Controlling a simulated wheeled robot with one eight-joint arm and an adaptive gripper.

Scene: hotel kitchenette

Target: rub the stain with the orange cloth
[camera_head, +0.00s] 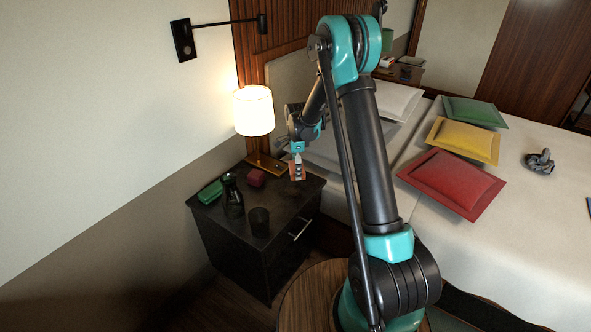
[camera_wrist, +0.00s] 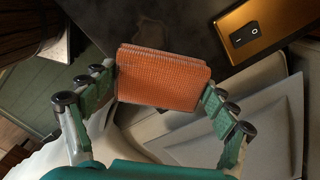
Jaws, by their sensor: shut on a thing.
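The orange cloth (camera_wrist: 161,78) is a folded, ribbed pad. My gripper (camera_wrist: 160,86) is shut on it, with the green and black fingers on its left and right edges in the wrist view. In the head view my gripper (camera_head: 297,160) holds the orange cloth (camera_head: 298,172) over the right back part of the black nightstand (camera_head: 285,212). I cannot tell whether the cloth touches the top.
A lit lamp (camera_head: 254,111) is behind. A gold plate (camera_wrist: 275,22) with a black device is close by. The bed (camera_head: 535,205) is right.

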